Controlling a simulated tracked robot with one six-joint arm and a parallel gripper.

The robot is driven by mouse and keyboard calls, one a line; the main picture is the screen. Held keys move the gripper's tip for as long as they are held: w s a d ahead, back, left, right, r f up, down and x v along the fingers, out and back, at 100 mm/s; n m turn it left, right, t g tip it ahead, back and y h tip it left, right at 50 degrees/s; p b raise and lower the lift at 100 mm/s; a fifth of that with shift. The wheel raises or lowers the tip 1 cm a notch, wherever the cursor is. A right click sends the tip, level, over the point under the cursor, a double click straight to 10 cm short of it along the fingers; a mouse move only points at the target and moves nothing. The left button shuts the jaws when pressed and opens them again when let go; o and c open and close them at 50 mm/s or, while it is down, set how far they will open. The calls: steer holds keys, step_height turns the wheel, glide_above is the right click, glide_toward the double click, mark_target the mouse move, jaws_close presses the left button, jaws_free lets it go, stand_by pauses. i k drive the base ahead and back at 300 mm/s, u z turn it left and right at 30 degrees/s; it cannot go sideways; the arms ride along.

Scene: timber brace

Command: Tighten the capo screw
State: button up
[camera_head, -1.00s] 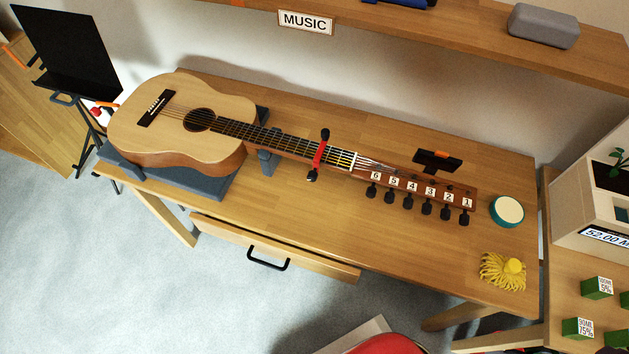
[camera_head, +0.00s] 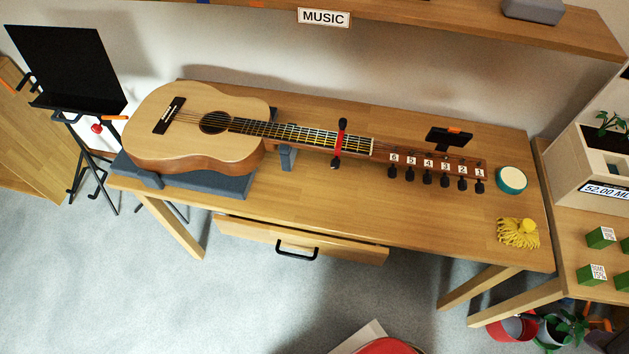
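An acoustic guitar (camera_head: 200,138) lies on its back on the wooden table, its neck pointing right. A red capo (camera_head: 339,142) crosses the neck near the headstock. It has a dark knob above the neck and another dark knob (camera_head: 336,163) below it. Which of these is the screw I cannot tell. Tuning pegs with number tags 6 to 1 line the headstock (camera_head: 437,163). My gripper is not in view.
The guitar rests on a grey padded stand (camera_head: 208,184) and a neck support (camera_head: 288,157). A dark clip-on device (camera_head: 449,138), a teal round tin (camera_head: 512,180) and a yellow tasselled item (camera_head: 518,233) are at the right. A drawer (camera_head: 300,240) juts from the front.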

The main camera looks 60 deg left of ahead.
mark_target(335, 162)
steer(key=u, duration=0.05)
steer(key=k, duration=1.35)
steer(key=u, duration=2.35)
steer(key=i, duration=1)
steer(key=u, duration=0.1)
